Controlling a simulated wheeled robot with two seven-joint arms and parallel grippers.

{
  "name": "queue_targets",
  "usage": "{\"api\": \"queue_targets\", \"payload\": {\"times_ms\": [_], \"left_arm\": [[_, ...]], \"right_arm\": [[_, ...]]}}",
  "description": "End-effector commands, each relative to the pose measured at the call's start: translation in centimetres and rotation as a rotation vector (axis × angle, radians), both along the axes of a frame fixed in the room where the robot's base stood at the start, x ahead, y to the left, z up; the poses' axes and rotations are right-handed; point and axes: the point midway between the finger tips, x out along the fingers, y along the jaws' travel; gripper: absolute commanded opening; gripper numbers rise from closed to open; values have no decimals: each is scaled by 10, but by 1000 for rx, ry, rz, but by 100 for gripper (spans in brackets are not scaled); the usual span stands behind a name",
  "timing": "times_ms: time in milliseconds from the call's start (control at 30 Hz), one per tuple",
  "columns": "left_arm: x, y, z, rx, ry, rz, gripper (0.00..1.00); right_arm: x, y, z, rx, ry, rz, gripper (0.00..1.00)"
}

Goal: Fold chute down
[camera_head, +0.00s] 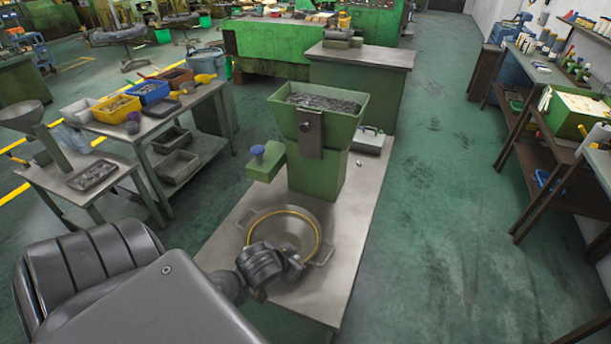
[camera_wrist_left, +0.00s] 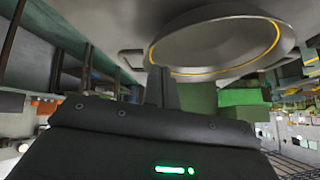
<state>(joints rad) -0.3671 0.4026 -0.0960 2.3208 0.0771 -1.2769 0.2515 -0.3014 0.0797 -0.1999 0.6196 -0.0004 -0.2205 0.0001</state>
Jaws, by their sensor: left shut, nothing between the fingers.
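A green machine (camera_head: 318,178) with a hopper (camera_head: 325,98) full of small dark metal parts stands on a grey-topped bench. A grey plate that looks like the chute (camera_head: 310,137) stands upright against the hopper's front, with a dark round spot near its top. Below it lies a round grey pan (camera_head: 262,218) with a yellow ring and two handles. It also shows in the wrist view (camera_wrist_left: 215,38). My left gripper (camera_head: 294,267) is over the pan's near part, apart from the plate. Its fingers (camera_wrist_left: 163,86) are shut and empty. My right gripper is out of view.
A green arm with a blue knob (camera_head: 257,152) juts out left of the machine. The bench top (camera_head: 350,215) is clear right of the pan. A side table with bins (camera_head: 115,107) stands left, and a workbench (camera_head: 565,85) stands right across open floor.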

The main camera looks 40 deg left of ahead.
Motion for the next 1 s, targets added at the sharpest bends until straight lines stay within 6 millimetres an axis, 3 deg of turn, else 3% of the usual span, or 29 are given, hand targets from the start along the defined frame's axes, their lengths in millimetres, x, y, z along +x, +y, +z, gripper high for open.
{"api": "queue_targets", "payload": {"times_ms": [33,167,200,300,433,600,1000], "left_arm": [[21,16,22,13,-78,21,0],[75,62,91,36,-311,78,0],[90,77,117,41,-388,93,0],[119,106,179,45,-568,117,0],[136,127,235,42,-715,127,0],[141,136,261,38,-783,128,0],[146,138,261,36,-783,128,0]], "right_arm": [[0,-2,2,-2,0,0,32],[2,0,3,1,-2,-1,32],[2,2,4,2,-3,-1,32],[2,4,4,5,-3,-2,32],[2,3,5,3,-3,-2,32],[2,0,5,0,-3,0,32],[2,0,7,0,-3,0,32]]}}
